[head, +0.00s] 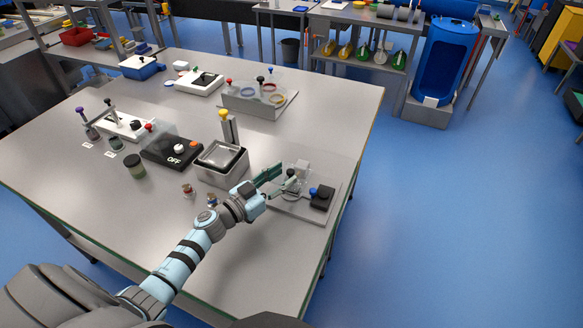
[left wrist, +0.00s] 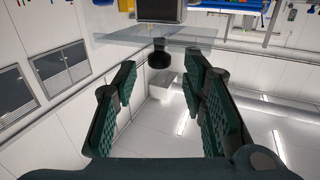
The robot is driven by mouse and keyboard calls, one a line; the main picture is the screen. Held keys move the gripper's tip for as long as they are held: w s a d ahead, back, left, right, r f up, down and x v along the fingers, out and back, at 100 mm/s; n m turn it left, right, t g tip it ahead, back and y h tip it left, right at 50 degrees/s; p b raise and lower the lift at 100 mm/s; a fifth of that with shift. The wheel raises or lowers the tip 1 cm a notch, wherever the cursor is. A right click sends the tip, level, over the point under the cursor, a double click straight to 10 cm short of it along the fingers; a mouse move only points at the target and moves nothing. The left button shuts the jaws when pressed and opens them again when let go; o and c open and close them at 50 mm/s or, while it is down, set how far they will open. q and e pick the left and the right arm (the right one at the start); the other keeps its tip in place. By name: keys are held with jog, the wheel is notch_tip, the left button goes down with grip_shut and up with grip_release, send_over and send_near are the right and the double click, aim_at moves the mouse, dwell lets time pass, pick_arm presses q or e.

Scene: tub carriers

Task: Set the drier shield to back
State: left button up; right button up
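A device on a grey base plate (head: 296,207) stands at the table's right front corner, with a thin clear shield, a dark knob (head: 290,172) and a black box (head: 322,197) beside a blue knob. I take this to be the drier, though no label shows. My left gripper (head: 271,176) is just left of the dark knob. In the left wrist view the clear shield (left wrist: 120,38) crosses the top and the black knob (left wrist: 160,58) juts from it. The left fingers (left wrist: 163,78) are apart, with the knob between or just beyond the tips; contact cannot be told. My right gripper is out of view.
A metal tub (head: 222,161) with a yellow-knobbed post stands left of the gripper. Behind it are a black OFF box (head: 172,152) and a clear-fronted ring carrier (head: 258,98). Small jars (head: 187,190) stand near my forearm.

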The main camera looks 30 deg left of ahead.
aim_at(290, 171)
pick_arm(q)
jog(key=x, duration=0.3)
jog(key=shift+f, duration=0.1)
jog(key=shift+w+d, duration=0.1)
jog(key=shift+w, duration=0.2)
jog(key=shift+c, duration=0.4)
grip_shut()
